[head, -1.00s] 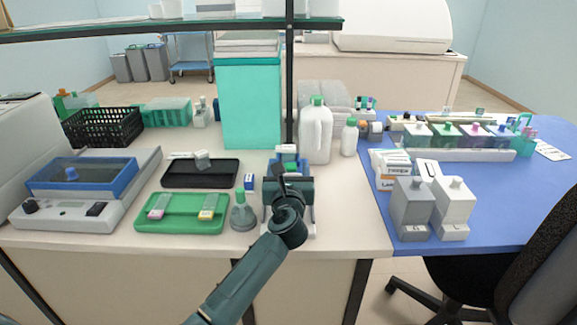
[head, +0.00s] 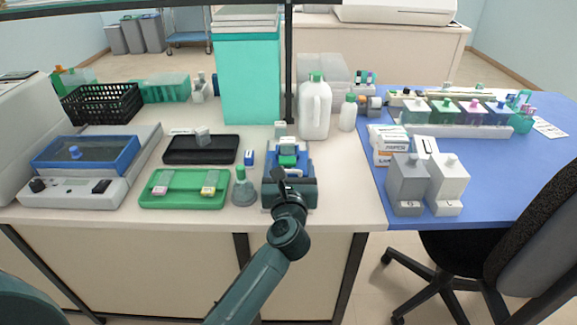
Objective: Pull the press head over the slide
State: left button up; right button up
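A small press (head: 302,158) with a blue upper part and a green piece stands near the table's front edge, right of centre. From here I cannot tell whether the fingers touch the press head or are open or shut. The gripper and wrist hide the lower front of the press, and no slide can be made out in it. My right gripper is not in view.
Left of the press stand a grey flask with a green cap (head: 242,188) and a green tray (head: 157,202) holding slides. A black tray (head: 182,157) lies behind them. A white jug (head: 315,110) stands behind the press. Grey containers (head: 408,185) stand right on the blue mat.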

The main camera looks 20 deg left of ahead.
pick_arm(q)
jog(key=shift+a+r, duration=0.1)
jog(key=shift+r, duration=0.2)
notch_tip(320, 180, up, 10)
jog(key=p, duration=0.2)
jog(key=shift+f, duration=0.25)
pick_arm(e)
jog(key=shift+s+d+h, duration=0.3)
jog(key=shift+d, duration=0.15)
pick_arm(q)
jog(key=shift+f, duration=0.1)
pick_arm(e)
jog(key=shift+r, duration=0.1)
